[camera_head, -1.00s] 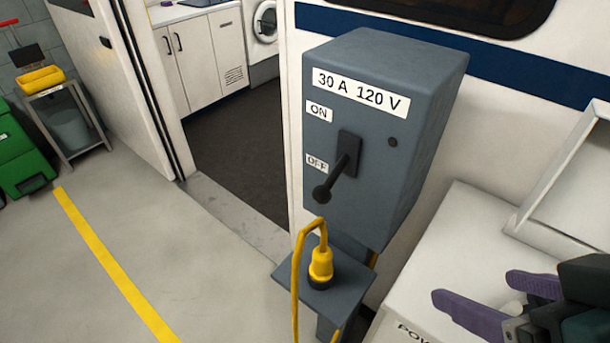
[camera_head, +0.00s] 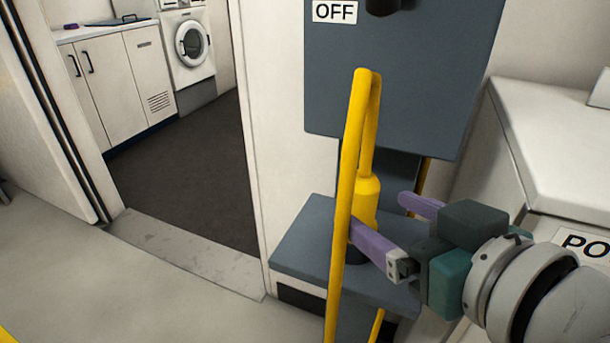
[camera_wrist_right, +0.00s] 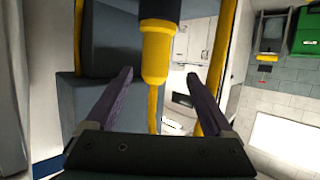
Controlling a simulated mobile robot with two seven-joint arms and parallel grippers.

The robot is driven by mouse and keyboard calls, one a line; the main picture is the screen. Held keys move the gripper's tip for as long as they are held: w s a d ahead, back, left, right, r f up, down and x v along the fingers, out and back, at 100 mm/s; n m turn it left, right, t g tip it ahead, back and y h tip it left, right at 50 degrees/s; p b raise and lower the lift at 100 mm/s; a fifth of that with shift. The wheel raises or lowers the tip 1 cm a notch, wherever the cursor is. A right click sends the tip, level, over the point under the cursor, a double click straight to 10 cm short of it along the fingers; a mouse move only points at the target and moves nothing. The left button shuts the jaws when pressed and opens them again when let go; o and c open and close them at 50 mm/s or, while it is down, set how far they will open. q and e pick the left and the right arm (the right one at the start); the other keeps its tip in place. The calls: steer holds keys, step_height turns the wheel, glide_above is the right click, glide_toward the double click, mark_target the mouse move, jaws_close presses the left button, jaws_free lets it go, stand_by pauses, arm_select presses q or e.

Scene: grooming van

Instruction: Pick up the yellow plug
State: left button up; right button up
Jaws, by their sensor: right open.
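The yellow plug (camera_head: 367,200) stands upright on a small grey shelf (camera_head: 312,232) below the switch box, with its yellow cable looping up from the top and down in front. My right gripper (camera_head: 378,213) is open, with its purple fingers level with the plug's lower part, one finger in front and one behind to the right. In the right wrist view, the plug (camera_wrist_right: 157,52) lies between and beyond the open fingertips (camera_wrist_right: 160,73), with no clear contact. My left gripper is not in view.
The grey switch box (camera_head: 400,80), with an OFF label, hangs over the shelf. A white cabinet (camera_head: 560,150) stands close on the right. A doorway on the left opens to a dark floor (camera_head: 190,150), with white cupboards (camera_head: 115,80) and a washer (camera_head: 187,45) beyond.

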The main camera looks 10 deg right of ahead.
mark_target(368, 202)
steer(key=x, duration=0.4)
steer(key=shift+w+d+b, duration=0.1)
steer(key=shift+w+b, duration=0.05)
steer(key=shift+b, duration=0.2)
steer(key=b+x, duration=0.1)
steer(key=x, duration=0.4)
steer(key=shift+w+d+f, duration=0.1)
steer(key=shift+d, duration=0.1)
steer(key=shift+c, duration=0.3)
jaws_close()
